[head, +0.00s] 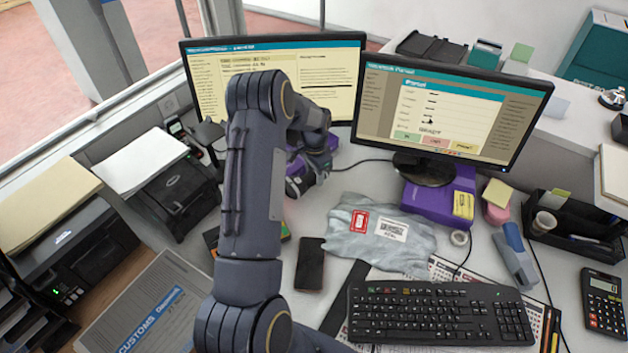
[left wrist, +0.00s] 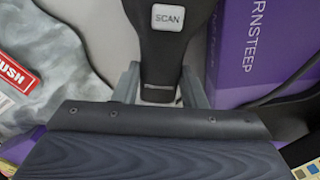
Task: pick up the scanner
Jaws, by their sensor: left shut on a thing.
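The scanner (left wrist: 175,50) is black with a white button marked SCAN, and it fills the top middle of the left wrist view. My left gripper (left wrist: 160,92) is shut on its narrow handle, with one grey finger on each side. In the head view my left gripper (head: 308,172) is above the counter in front of the left monitor. There the scanner is largely hidden by my arm and hand. I cannot tell whether it still touches the counter. My right gripper is not in view.
A grey parcel bag (head: 378,232) with a red RUSH label lies close to the gripper. A purple box (head: 433,203) sits by the right monitor (head: 448,115). The left monitor (head: 335,75) stands behind the hand. A phone (head: 310,264) and keyboard (head: 440,314) are nearer.

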